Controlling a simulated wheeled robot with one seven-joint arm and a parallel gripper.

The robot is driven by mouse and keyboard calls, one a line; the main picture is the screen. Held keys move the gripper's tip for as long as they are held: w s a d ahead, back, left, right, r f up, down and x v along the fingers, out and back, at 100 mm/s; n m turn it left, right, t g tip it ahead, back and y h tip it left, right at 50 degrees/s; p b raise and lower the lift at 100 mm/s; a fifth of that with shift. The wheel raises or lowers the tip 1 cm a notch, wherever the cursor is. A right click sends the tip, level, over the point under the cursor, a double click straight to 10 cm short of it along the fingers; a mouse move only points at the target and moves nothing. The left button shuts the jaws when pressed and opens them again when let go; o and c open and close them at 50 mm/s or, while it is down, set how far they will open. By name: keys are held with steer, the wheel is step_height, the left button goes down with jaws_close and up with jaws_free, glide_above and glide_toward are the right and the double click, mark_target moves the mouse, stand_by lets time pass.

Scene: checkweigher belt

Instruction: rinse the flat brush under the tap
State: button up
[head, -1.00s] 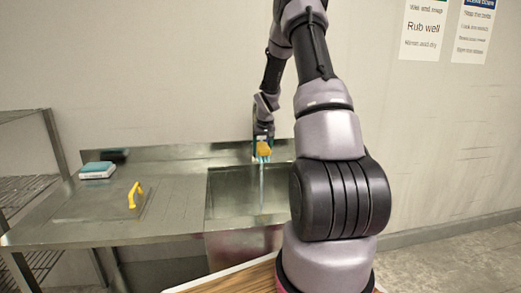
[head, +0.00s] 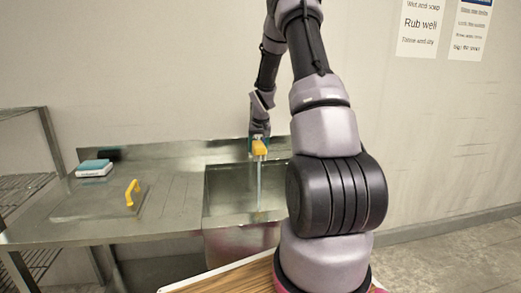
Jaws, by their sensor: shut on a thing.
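My gripper (head: 259,138) is above the sink basin (head: 222,187), shut on a yellow piece that I take to be the flat brush (head: 260,148). Its bristles cannot be made out at this size. A thin pale vertical streak (head: 258,180), which looks like running water, drops from just below the yellow piece into the basin. The tap itself cannot be made out behind my gripper. My arm hides the right end of the basin.
A steel counter (head: 178,212) runs left of the basin. On it lie a flat plate with a yellow handle (head: 132,193) and a blue-and-white block (head: 94,168). A wire rack (head: 25,185) stands at far left. Posters (head: 420,25) hang on the wall.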

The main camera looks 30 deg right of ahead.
mark_target(253, 151)
steer(key=shift+s+a, duration=1.85)
steer(key=shift+a, duration=0.3)
steer(key=shift+a+r, duration=0.1)
steer(key=s+a+r, duration=0.3)
steer(key=shift+s+a+r, duration=0.15)
steer(key=shift+a+r, duration=0.15)
steer(key=shift+r, duration=0.1)
stand_by(0.5)
